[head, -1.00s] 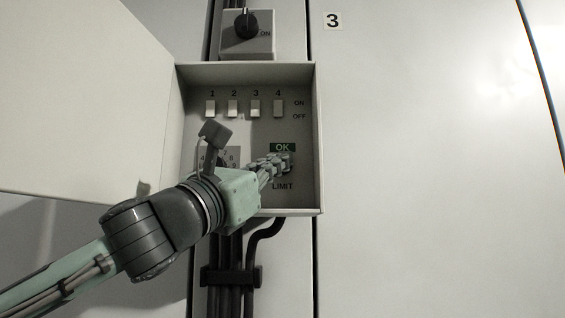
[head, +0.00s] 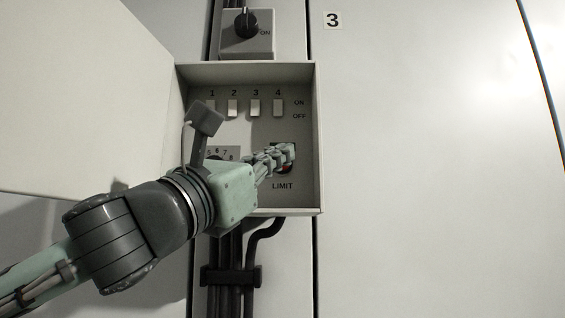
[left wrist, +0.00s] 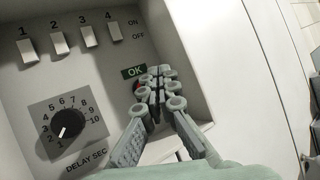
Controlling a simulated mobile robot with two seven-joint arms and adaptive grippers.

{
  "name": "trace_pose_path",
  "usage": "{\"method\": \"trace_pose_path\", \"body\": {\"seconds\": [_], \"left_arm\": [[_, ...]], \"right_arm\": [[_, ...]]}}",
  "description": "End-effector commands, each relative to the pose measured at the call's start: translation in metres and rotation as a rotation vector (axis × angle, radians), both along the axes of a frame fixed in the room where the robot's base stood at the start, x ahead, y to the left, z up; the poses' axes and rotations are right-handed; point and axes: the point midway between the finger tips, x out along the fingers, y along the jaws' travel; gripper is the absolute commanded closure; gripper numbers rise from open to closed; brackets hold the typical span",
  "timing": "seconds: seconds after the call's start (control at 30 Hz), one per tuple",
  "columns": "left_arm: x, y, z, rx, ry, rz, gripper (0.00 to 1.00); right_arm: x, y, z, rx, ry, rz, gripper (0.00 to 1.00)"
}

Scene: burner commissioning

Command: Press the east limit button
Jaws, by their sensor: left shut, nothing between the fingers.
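The limit button shows as a bit of red (head: 286,168) above the LIMIT lettering, inside the open control box (head: 319,140). Most of it is hidden behind my left gripper (head: 288,152), which is shut and empty. In the left wrist view the red button (left wrist: 137,86) shows just left of the shut fingertips (left wrist: 160,75), under the green OK label (left wrist: 134,72). The fingertips are in front of the button and overlap it; I cannot tell whether they touch it. My right gripper is not in view.
Several white switches (head: 255,108) line the top of the box. A black delay dial (left wrist: 68,125) is left of the gripper. The open door (head: 90,100) stands at the left. A rotary switch (head: 247,24) is above, and dark cables (head: 230,275) run below.

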Motion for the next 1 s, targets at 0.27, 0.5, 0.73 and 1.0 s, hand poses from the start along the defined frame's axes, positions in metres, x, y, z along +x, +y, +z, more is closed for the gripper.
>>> {"method": "trace_pose_path", "body": {"seconds": [0.27, 0.5, 0.73, 1.0], "left_arm": [[-0.022, 0.0, 0.001, 0.0, -0.001, 0.001, 1.0], [-0.024, 0.0, 0.0, -0.001, 0.0, 0.001, 1.0], [-0.023, 0.0, 0.0, -0.001, 0.0, 0.001, 1.0], [-0.023, 0.0, 0.0, -0.001, 0.0, 0.001, 1.0]], "right_arm": [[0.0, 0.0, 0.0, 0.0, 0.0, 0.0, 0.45], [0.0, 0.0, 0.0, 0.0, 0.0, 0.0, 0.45], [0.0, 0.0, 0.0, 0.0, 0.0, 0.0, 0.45], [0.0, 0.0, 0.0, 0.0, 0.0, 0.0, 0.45]]}}
